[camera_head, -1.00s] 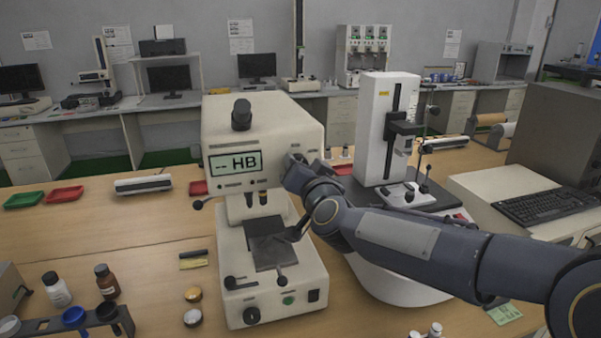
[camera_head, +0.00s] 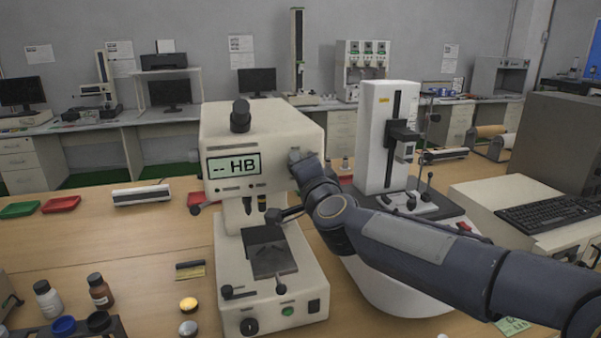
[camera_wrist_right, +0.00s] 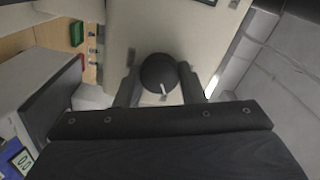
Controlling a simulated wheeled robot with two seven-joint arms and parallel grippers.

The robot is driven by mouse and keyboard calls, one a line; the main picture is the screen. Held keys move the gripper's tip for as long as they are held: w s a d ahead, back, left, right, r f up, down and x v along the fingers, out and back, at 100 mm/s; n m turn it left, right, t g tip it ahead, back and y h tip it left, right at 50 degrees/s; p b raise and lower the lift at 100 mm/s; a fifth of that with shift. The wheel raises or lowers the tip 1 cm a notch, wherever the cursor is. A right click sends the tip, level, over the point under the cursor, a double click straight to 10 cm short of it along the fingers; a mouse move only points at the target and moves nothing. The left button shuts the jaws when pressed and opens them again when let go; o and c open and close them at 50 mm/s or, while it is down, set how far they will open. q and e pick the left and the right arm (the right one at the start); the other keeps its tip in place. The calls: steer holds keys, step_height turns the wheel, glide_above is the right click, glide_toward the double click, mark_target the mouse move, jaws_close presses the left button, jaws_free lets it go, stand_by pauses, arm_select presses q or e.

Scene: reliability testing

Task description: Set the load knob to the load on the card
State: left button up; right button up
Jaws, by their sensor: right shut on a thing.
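The cream hardness tester (camera_head: 262,130) stands at the middle of the bench, and its display (camera_head: 233,165) reads "-- HB". In the right wrist view a round black knob (camera_wrist_right: 160,68) with a short white mark sits between the two fingers of my right gripper (camera_wrist_right: 158,78), which is shut on it. In the head view my right gripper (camera_head: 299,161) is against the tester's right side, and my wrist hides the knob there. My left gripper is not in view.
A white upright instrument (camera_head: 388,140) stands close behind my right forearm. A keyboard (camera_head: 550,208) is at the right. Red and green trays (camera_head: 61,204) are further back.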

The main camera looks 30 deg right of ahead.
stand_by(0.4)
steer(key=o, duration=1)
steer(key=v, duration=0.7)
steer(key=shift+s+p, duration=0.4)
